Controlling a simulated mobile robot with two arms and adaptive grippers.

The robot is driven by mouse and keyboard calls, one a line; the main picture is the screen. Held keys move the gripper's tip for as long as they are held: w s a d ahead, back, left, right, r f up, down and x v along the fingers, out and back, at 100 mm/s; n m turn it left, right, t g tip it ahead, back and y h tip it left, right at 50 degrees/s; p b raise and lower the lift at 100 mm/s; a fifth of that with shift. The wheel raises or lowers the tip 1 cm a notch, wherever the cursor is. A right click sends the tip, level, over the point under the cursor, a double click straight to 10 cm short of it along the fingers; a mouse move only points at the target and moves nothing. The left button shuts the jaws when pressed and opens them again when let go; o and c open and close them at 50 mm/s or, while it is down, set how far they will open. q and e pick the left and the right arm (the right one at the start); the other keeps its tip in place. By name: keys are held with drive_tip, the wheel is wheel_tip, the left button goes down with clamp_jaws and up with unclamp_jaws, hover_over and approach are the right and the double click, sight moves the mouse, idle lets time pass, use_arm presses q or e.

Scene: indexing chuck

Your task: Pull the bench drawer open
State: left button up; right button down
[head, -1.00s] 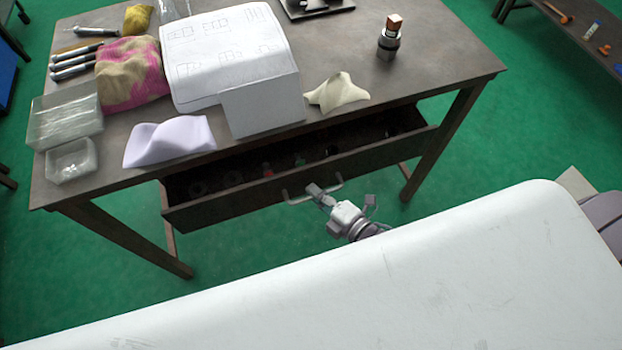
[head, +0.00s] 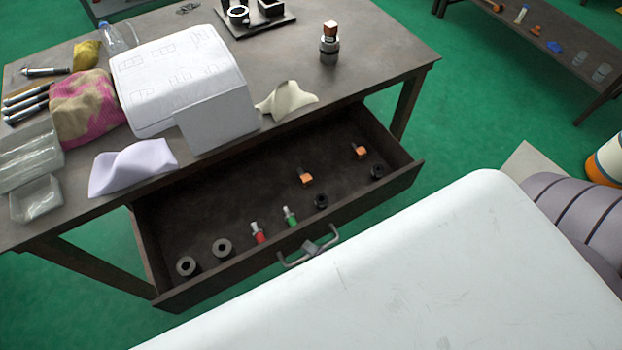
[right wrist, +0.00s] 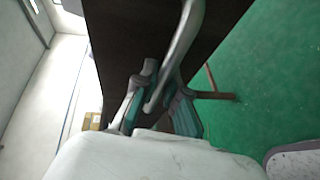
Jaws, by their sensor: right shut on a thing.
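The bench drawer (head: 170,297) stands well out from under the dark bench top (head: 380,65) in the head view, its inside open to sight. Its bar handle (head: 331,233) is on the middle of the front. In the right wrist view the handle (right wrist: 184,40) runs down between the fingers of my right gripper (right wrist: 158,98), beside the dark drawer front (right wrist: 125,40). My left gripper is not in view.
The drawer holds dark rings (head: 222,249), a red-based piece (head: 258,232), a green-based piece (head: 290,216) and orange blocks (head: 306,179). A white box (head: 220,118), cloths and clear trays (head: 35,199) crowd the bench's left.

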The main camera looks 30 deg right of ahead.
drive_tip(key=c, duration=1.2)
unclamp_jaws()
drive_tip(key=v, duration=1.2)
